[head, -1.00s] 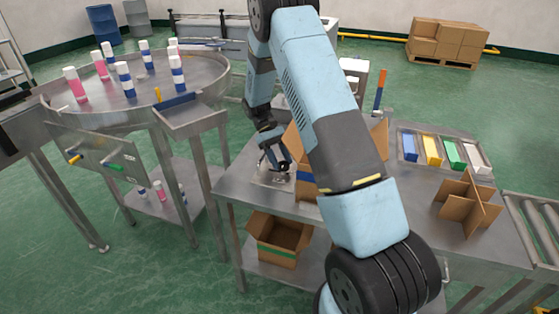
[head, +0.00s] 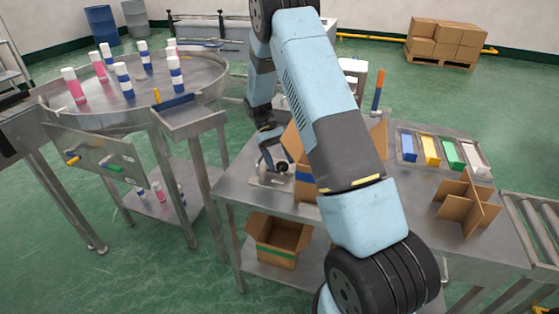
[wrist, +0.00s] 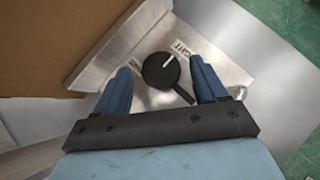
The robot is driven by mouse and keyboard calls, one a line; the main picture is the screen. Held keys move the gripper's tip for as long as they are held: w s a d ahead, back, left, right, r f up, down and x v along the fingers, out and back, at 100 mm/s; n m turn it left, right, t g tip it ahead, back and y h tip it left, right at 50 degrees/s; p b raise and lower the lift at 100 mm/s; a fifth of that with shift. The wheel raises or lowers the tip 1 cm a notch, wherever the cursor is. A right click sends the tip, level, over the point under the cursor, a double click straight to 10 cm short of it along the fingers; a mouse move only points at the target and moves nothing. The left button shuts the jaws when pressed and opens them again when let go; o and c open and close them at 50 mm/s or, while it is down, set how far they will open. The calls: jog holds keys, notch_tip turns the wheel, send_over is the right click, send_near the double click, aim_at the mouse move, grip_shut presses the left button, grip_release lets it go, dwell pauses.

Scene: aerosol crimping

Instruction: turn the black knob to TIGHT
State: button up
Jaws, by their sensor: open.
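The black knob (wrist: 160,70) is round, with a white pointer line on top and a short black arm sticking out toward the lower right in the wrist view. It sits on a metal plate (wrist: 210,58). The white line points up and right toward a label ending in "GHT" (wrist: 182,48); a second label (wrist: 137,62) at the knob's left is partly hidden. My gripper (wrist: 163,78) is open, one blue finger on each side of the knob, with gaps visible. In the head view my gripper (head: 272,165) is over the plate on the table, and the knob there is too small to make out clearly.
A cardboard box (head: 303,185) stands right beside the gripper; its brown wall (wrist: 60,45) fills the wrist view's upper left. A round steel table (head: 205,78) with several bottles stands at the left. Coloured bins (head: 430,150) and a cardboard divider (head: 466,203) lie at the right.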

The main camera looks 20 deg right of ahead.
jog(key=shift+w, duration=0.1)
jog(key=v, duration=1.3)
jog(key=shift+w+r, duration=0.2)
jog(key=shift+w, duration=0.1)
jog(key=s+d+r+m+t+y, duration=0.2)
jog(key=s+r+t, duration=0.5)
jog(key=s+r, duration=1.3)
jog(key=s+r+t, duration=0.1)
jog(key=s+t, duration=0.2)
jog(key=s, duration=0.6)
jog(key=s+r+m+t, duration=0.1)
jog(key=s+t, duration=0.3)
jog(key=s, duration=0.6)
jog(key=shift+v, duration=0.85)
